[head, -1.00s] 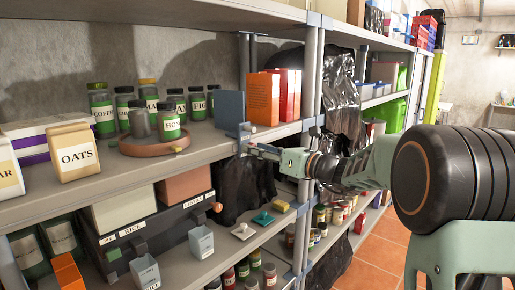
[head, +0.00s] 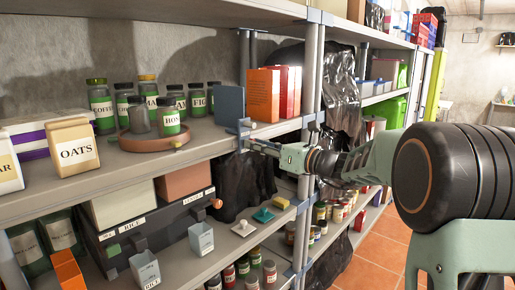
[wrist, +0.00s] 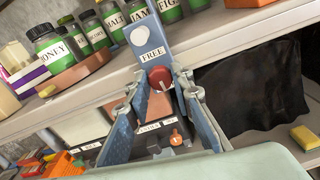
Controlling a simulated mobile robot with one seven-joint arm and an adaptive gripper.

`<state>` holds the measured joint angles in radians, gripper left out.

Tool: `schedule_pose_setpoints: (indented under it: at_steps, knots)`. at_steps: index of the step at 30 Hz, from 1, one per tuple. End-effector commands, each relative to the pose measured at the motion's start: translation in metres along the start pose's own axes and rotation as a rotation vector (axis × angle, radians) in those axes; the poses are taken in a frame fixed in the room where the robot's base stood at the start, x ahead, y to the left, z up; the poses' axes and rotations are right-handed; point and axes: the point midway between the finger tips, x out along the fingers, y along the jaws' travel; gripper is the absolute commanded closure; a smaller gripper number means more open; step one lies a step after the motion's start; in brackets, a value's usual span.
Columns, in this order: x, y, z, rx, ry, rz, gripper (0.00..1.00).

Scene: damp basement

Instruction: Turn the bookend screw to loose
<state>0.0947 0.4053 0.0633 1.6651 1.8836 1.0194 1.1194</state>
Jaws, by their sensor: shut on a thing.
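The blue-grey bookend (head: 229,106) stands upright at the front of the upper shelf, beside the orange and red books. In the wrist view the bookend (wrist: 150,38) carries a white disc and a label reading FREE. Below the label is a red screw knob (wrist: 160,77) with a pale bar or mark across it. My gripper (head: 250,146) reaches in from the right at the shelf's front edge. In the wrist view my gripper (wrist: 161,88) has its fingertips on either side of the knob, shut on it. The screw's shaft is hidden.
Jars stand on a round tray (head: 150,146) left of the bookend. An OATS box (head: 75,148) is farther left. The lower shelf holds a dark drawer box (head: 160,228), small tubs and a yellow sponge (head: 281,203). A grey post (head: 311,90) stands close behind my gripper.

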Motion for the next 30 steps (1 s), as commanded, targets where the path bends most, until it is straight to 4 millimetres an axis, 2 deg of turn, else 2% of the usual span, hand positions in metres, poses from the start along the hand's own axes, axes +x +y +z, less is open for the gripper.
schedule_pose_setpoints:
  at_steps: [8, 30]
  knots:
    - [-0.0002, -0.0009, -0.0067, -0.186, -0.002, -0.001, 1.00]
    - [-0.0002, -0.0002, -0.0070, -0.888, -0.001, -0.001, 1.00]
